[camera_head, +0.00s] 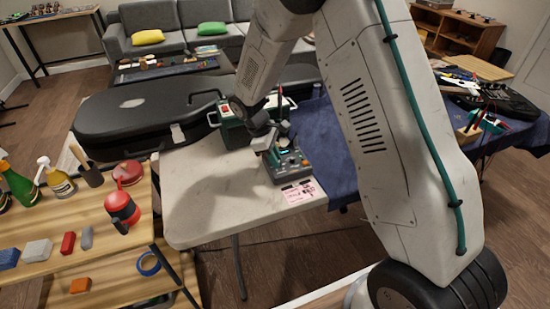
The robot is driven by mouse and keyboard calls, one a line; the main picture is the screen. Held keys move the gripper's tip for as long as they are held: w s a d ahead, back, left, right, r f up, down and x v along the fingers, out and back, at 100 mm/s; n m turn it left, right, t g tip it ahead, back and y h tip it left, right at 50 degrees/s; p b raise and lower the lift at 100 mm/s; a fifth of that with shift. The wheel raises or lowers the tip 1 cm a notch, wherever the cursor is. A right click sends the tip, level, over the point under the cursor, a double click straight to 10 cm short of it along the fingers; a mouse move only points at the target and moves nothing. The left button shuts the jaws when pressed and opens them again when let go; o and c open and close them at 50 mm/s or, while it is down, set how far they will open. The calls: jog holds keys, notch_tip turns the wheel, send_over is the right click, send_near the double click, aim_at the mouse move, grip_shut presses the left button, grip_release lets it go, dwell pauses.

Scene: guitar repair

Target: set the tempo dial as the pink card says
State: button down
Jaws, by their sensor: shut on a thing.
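A pink card (298,192) with dark writing lies flat near the front edge of the pale table, too small to read. Just behind it stands a small grey-green device (292,174) with an orange-red part and a few small controls. My gripper (276,150) is at the back left of the device's top, pointing down, and is shut on what seems to be the tempo dial. The dial itself is hidden by the gripper, so its setting does not show.
A green box (234,134) with a handle stands close behind the device. A black guitar case (140,114) lies behind the pale table (205,205). A blue cloth (330,150) lies to the right. The pale table's left part is clear.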

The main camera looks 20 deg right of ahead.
jog(key=shift+m+g, duration=0.3)
jog(key=shift+m, duration=0.6)
jog(key=shift+w+d+y, duration=0.1)
jog(key=shift+y, duration=0.2)
jog(key=c, duration=1.3)
grip_release()
jog(key=shift+r, duration=0.1)
jog(key=v, duration=0.7)
jog(key=shift+w+r, duration=0.1)
jog(key=shift+r, duration=0.15)
jog(key=shift+m, duration=0.3)
